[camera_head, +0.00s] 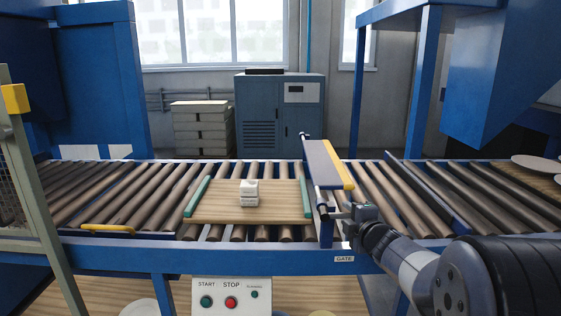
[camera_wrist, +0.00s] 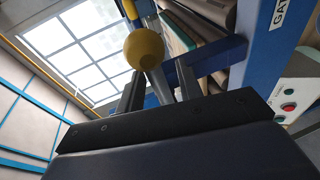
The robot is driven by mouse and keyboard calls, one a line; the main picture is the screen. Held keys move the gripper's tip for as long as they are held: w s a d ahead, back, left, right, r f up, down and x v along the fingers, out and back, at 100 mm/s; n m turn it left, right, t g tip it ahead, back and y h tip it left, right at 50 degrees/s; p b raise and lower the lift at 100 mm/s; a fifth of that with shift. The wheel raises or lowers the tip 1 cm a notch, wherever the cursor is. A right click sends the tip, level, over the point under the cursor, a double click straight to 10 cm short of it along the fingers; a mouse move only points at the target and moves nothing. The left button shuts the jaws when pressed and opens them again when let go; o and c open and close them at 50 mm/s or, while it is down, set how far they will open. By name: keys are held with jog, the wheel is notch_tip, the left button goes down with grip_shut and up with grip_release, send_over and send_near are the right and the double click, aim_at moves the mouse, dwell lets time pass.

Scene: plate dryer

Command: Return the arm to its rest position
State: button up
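My gripper (camera_head: 348,217) is at the near side of the conveyor, beside the front end of the gate (camera_head: 324,163). The gate is a blue panel with a yellow edge, standing raised and tilted over the rollers. In the wrist view, my gripper (camera_wrist: 159,72) has its two dark fingers apart. A grey lever with a yellow ball knob (camera_wrist: 144,48) shows in the gap between them, with clear space at its sides. I cannot tell how far beyond the fingertips the lever lies. My arm reaches in from the lower right of the head view.
A wooden board (camera_head: 220,211) with a small stack of white blocks (camera_head: 249,193) rests on the rollers left of the gate. A control panel (camera_head: 232,297) hangs below the front rail (camera_head: 200,257). Blue machine frames stand at both sides.

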jog(key=shift+s+d+r, duration=0.1)
jog(key=shift+s+r, duration=0.1)
jog(key=shift+s, duration=0.2)
jog(key=p+v, duration=0.2)
jog(key=v, duration=0.8)
jog(key=b+x, duration=0.2)
jog(key=x, duration=0.9)
jog(key=shift+f, duration=0.15)
jog(key=shift+s+f+m, duration=0.1)
jog(key=shift+f+m, duration=0.4)
jog(key=shift+m, duration=0.3)
